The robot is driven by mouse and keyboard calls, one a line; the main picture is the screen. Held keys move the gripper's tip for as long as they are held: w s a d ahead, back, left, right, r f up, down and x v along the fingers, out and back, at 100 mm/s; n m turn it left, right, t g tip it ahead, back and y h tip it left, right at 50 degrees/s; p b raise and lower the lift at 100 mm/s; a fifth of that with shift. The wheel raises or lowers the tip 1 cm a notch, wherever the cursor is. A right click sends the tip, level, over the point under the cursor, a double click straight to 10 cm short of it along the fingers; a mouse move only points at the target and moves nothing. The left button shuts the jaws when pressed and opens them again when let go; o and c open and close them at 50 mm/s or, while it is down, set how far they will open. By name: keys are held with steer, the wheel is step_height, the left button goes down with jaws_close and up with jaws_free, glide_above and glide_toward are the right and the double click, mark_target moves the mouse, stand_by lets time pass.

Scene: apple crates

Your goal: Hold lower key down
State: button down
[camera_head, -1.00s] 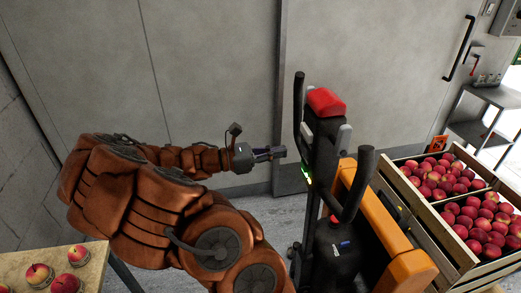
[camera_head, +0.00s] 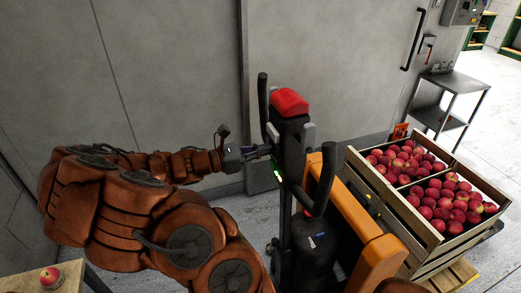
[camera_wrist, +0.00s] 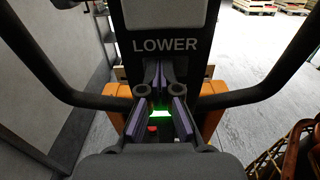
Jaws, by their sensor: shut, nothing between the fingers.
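The orange and black stacker truck's dark control column (camera_head: 293,150) stands in front of my gripper, with a red cap (camera_head: 289,102) on top. In the wrist view the word LOWER (camera_wrist: 165,45) is on the column, with a light grey panel (camera_wrist: 165,12) above it. My gripper (camera_wrist: 159,72) is shut and empty, its purple-padded fingertips just below the word. The tips hide the surface behind them, so I cannot tell whether they press a key. A green light (camera_wrist: 160,114) shows between the fingers. In the head view my gripper (camera_head: 268,150) reaches the column's left side.
Black handles (camera_head: 327,180) curve out on both sides of the column. Crates of red apples (camera_head: 437,238) stand at the right, with a metal side table (camera_head: 455,82) behind. A grey door (camera_head: 330,70) is at the back. A table with an apple (camera_head: 50,278) is at lower left.

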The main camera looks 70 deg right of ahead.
steer(key=shift+s+d+r, duration=0.1)
steer(key=shift+s+r, duration=0.25)
steer(key=shift+s, duration=0.05)
stand_by(1.8)
steer(key=shift+w, duration=0.1)
steer(key=b+v, duration=0.2)
steer(key=v, duration=1.2)
steer(key=shift+w+f, duration=0.2)
steer(key=shift+f, duration=0.05)
